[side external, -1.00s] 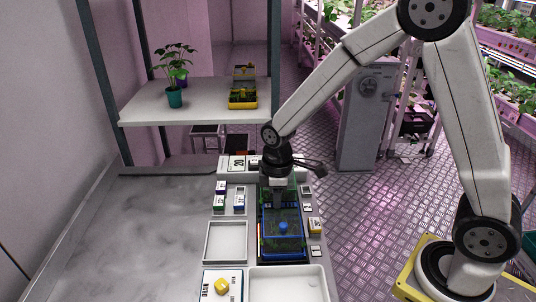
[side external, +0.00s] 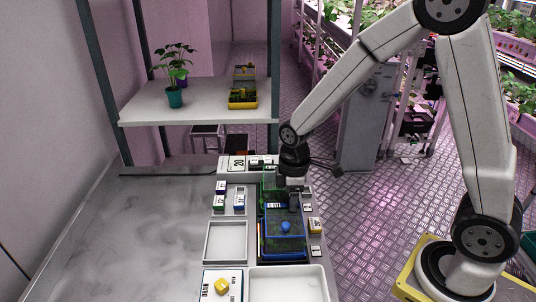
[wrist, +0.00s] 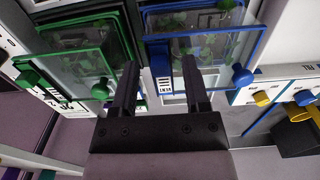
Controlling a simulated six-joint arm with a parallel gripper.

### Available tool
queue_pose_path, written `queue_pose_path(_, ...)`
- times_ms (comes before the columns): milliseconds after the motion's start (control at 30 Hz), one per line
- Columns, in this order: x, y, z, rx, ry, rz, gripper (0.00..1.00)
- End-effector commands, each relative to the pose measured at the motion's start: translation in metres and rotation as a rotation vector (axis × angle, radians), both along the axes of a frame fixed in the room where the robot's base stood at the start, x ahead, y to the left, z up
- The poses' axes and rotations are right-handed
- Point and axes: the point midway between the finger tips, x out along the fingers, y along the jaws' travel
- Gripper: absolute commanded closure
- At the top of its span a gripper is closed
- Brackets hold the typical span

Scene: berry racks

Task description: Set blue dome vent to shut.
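The blue dome (side external: 268,246) is a clear box with blue edges and a blue knob (side external: 286,227) on top. In the wrist view the blue dome (wrist: 252,42) is at upper right, with its blue knob (wrist: 242,75) right of my fingers. A white label reading VENT (wrist: 164,86) and a blue piece above it lie between the fingertips in that picture. My gripper (wrist: 155,68) is open and empty, above the far part of the blue dome. Whether it touches the dome, and the vent's setting, I cannot tell.
A green-edged dome (wrist: 75,62) sits beside the blue one. White trays (side external: 226,241) and a panel with a yellow knob (side external: 222,286) lie left and nearer. Small labelled boxes (side external: 239,201) flank the domes. The grey bench at left is clear.

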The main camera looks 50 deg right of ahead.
Motion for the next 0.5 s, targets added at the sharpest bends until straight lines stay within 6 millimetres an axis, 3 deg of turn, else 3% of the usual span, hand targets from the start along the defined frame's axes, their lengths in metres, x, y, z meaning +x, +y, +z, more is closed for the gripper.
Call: queue_pose_path(500, 0.001, 0.0, 0.012, 0.0, -0.003, 0.0, 0.41)
